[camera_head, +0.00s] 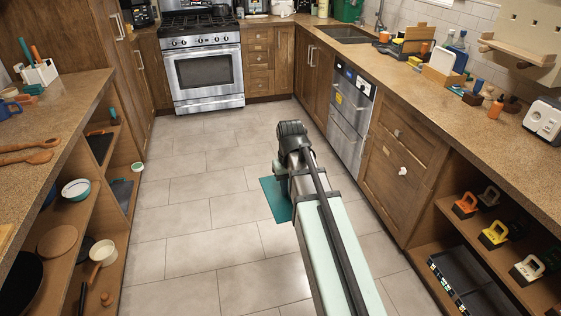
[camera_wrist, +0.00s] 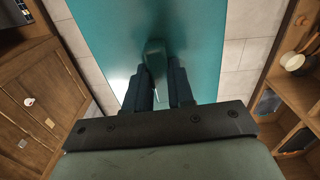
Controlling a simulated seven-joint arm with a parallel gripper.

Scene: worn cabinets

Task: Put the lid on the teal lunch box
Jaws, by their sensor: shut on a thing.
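A flat teal panel, which looks like the lid (camera_head: 272,200), hangs over the open floor aisle at the end of my arm. In the wrist view the lid (camera_wrist: 205,40) fills the upper middle, with a small teal knob on its face. My gripper (camera_wrist: 160,78) is shut on this knob, one dark finger on each side. In the head view my wrist hides part of the lid and the fingers. I cannot make out a teal lunch box in either view.
A left counter (camera_head: 70,100) with open shelves below and a right counter (camera_head: 480,125) with appliances and loose items border the aisle. A stove (camera_head: 205,75) stands at the far end. The tiled floor (camera_head: 190,220) between is clear.

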